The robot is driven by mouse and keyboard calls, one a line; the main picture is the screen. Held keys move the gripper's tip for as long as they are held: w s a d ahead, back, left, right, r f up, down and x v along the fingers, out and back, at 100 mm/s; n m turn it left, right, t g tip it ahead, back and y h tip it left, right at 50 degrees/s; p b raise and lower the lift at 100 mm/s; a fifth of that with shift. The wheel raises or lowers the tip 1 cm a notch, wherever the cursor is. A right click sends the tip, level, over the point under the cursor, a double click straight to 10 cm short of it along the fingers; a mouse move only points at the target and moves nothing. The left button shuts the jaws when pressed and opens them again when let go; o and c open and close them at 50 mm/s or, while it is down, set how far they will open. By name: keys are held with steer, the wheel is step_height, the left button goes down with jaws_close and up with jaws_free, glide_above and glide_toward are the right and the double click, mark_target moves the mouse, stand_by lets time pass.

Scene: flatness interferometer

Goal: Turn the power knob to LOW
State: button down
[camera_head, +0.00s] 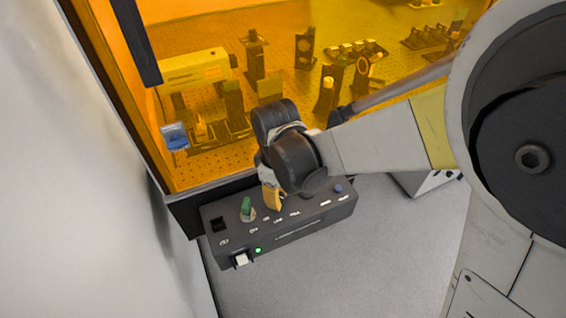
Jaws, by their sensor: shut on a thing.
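A black control box (300,223) sits at the foot of the orange-windowed enclosure, with small white labels along its top. My gripper (272,202) reaches down from the right to the box top, its yellow fingertip behind the labels. It is shut on what appears to be the power knob, which the fingers and wrist hide. I cannot read the knob's setting or the labels. A green-headed part (246,208) stands upright on a round metal base, just left of my gripper and apart from it.
A blue button (338,188) is at the box's right end. A green light (258,250) and a white switch (241,259) are on its front. Behind the orange window (220,35) stand optics on a breadboard. A pale wall is at left; grey floor is clear in front.

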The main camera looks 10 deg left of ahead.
steer(key=shift+m, duration=0.3)
steer(key=m, duration=0.6)
steer(key=shift+m, duration=0.3)
steer(key=m, duration=0.6)
steer(key=shift+m, duration=0.3)
steer(key=c, duration=1.2)
jaws_free()
steer(key=shift+o, duration=0.2)
steer(key=shift+r, duration=0.1)
step_height(320, 180, up, 12)
